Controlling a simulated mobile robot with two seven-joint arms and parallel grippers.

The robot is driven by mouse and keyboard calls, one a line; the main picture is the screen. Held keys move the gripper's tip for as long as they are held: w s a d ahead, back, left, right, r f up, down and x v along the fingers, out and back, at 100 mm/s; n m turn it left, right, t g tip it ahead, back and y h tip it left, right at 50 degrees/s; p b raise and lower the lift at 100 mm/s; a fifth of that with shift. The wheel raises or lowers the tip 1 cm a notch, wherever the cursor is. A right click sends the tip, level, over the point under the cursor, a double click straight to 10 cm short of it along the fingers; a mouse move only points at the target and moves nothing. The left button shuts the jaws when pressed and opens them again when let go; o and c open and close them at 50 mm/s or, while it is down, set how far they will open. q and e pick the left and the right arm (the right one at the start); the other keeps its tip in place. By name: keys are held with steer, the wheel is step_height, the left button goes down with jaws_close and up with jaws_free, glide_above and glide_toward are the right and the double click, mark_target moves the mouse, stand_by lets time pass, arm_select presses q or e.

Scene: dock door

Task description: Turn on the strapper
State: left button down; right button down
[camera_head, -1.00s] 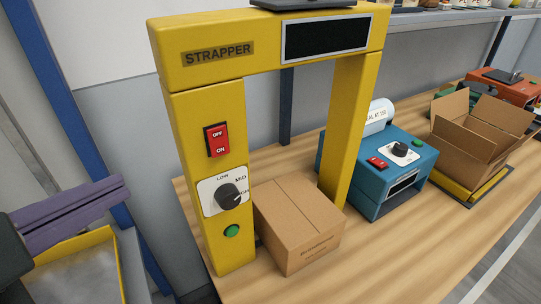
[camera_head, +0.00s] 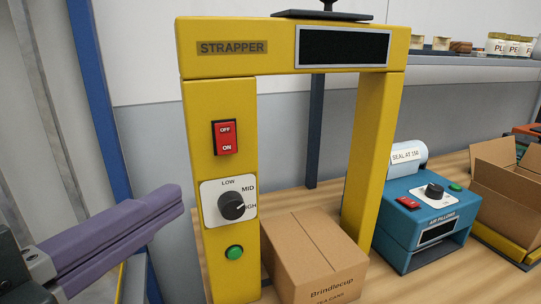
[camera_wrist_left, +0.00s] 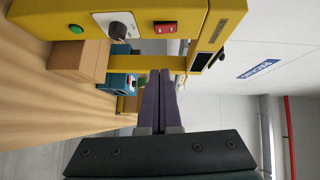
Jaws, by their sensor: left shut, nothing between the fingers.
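The yellow strapper (camera_head: 218,175) is an arch on the wooden bench. Its left post carries a red rocker switch (camera_head: 225,137) marked OFF above and ON below, a black dial (camera_head: 232,206) pointing near HIGH, and a green button (camera_head: 234,252). Its dark display (camera_head: 343,46) is blank. My left gripper (camera_head: 180,199), with purple fingers, is shut and empty, left of the post and apart from it. In the left wrist view the shut fingers (camera_wrist_left: 160,75) point toward the strapper, with the red switch (camera_wrist_left: 165,27) beyond the tips. My right gripper is not in view.
A closed cardboard box (camera_head: 318,255) sits under the arch. A blue air-pillow machine (camera_head: 425,220) and an open carton (camera_head: 505,190) stand to the right. A blue upright (camera_head: 100,100) stands at the left. A shelf with jars is at the upper right.

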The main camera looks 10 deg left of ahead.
arm_select(q)
steer(key=p, duration=0.2)
glide_toward(232, 150)
steer(key=w+d, duration=0.2)
steer(key=d, duration=0.2)
steer(key=w+a, duration=0.2)
steer(key=w, duration=0.1)
steer(key=shift+w+f, duration=0.15)
steer(key=shift+w+a+f, duration=0.1)
steer(key=shift+w+a, duration=0.1)
steer(key=shift+w, duration=0.15)
steer(key=shift+w+a+f+b, duration=0.1)
steer(key=shift+w+f+b, duration=0.05)
steer(key=shift+f+b, duration=0.25)
steer(key=shift+a+r, duration=0.1)
steer(key=shift+r, duration=0.1)
